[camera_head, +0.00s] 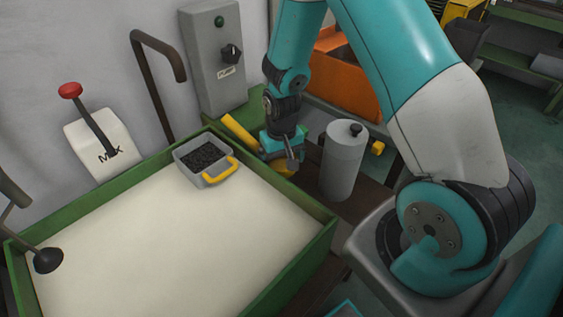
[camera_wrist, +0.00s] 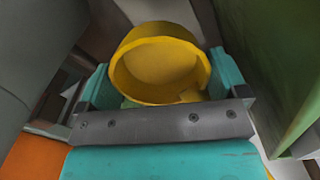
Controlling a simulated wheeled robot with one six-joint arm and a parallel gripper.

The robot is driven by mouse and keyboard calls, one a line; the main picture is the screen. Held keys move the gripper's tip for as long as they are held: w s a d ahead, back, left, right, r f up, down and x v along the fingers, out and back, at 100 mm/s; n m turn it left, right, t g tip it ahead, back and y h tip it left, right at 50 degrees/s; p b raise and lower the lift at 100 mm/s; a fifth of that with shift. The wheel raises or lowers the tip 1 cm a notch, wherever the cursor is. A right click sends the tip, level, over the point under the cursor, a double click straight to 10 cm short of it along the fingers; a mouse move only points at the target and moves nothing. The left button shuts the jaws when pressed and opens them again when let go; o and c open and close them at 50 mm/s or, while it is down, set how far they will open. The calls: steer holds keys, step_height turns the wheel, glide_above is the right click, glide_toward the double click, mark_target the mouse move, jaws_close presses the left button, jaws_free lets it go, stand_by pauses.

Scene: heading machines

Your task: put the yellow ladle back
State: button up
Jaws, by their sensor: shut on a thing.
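The yellow ladle (camera_wrist: 160,65) shows in the wrist view as a round yellow cup between the two teal fingers of my gripper (camera_wrist: 163,82). My gripper is shut on it. The gripper's fingers partly hide how these parts join.
The green-rimmed tank (camera_head: 318,230) holds cream-coloured liquid. A grey tin (camera_head: 183,160) with dark bits and a yellow handle sits at its far edge. The grey lidded cylinder (camera_head: 344,165) stands close right of my gripper. A grey control box (camera_head: 213,60) is behind, an orange bin (camera_head: 348,80) beyond.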

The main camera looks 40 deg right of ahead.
steer(key=shift+f, duration=0.6)
steer(key=shift+f, duration=0.1)
steer(key=shift+f+b, duration=0.4)
steer(key=shift+f, duration=0.1)
steer(key=o, duration=0.5)
steer(key=shift+r, duration=0.1)
